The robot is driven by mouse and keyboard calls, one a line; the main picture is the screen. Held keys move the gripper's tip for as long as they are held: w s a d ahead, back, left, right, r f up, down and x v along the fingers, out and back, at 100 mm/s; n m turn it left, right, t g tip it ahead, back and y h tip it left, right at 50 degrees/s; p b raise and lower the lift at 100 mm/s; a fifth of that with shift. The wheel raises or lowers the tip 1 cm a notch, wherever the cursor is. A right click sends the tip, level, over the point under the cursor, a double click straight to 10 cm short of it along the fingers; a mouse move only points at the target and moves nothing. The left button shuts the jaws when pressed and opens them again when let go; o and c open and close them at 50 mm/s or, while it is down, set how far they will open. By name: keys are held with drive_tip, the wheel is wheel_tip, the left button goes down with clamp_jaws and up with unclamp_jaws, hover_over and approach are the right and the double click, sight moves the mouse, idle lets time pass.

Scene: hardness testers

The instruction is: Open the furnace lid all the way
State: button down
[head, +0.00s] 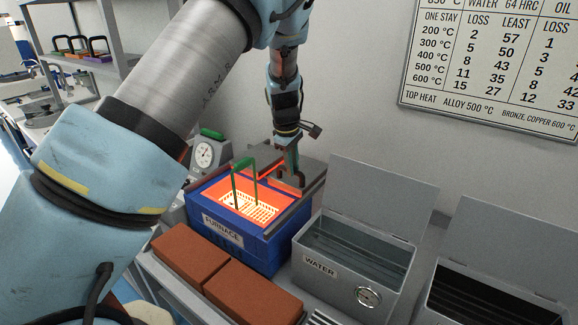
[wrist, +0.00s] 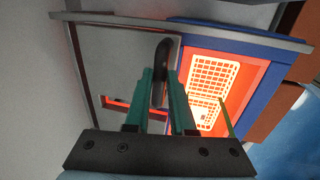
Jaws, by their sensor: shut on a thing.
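The furnace (head: 226,241) is a blue box with a FURNACE label. Its mouth glows orange, and a basket (head: 250,207) with a tall green handle (head: 234,185) sits inside. The furnace lid (head: 312,172) is a grey slab lying toward the wall side, leaving the basket's part of the mouth uncovered. In the wrist view the lid (wrist: 120,70) fills the left, with the glowing basket (wrist: 212,80) right of it. My gripper (head: 291,178) points down at the lid. Its green fingers (wrist: 160,88) are shut on the lid's dark handle (wrist: 162,60).
Two red-brown bricks (head: 190,255) (head: 253,292) lie in front of the furnace. The open WATER tank (head: 338,273) stands right of it, with another open tank (head: 492,296) beyond. A dial gauge (head: 204,155) stands behind at left. The wall is close behind the lid.

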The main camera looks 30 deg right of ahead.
drive_tip(key=c, duration=0.8)
unclamp_jaws()
drive_tip(key=shift+o, duration=0.2)
wheel_tip(320, 180, up, 11)
drive_tip(key=s+a+b, duration=0.1)
drive_tip(key=a+b, duration=0.1)
drive_tip(key=shift+f, duration=0.2)
drive_tip(key=a+f+m, duration=0.2)
drive_tip(key=a, duration=1.9)
drive_tip(key=s+a+m+y, duration=0.1)
drive_tip(key=s+a+m, duration=0.1)
drive_tip(key=s+a, duration=0.3)
drive_tip(key=s+a+f+m, duration=0.1)
drive_tip(key=s+a+m, duration=0.2)
drive_tip(key=a, duration=0.9)
drive_tip(key=s, duration=0.3)
drive_tip(key=shift+s+t+y, duration=0.15)
drive_tip(key=shift+t+y, duration=0.15)
drive_tip(key=shift+y, duration=0.1)
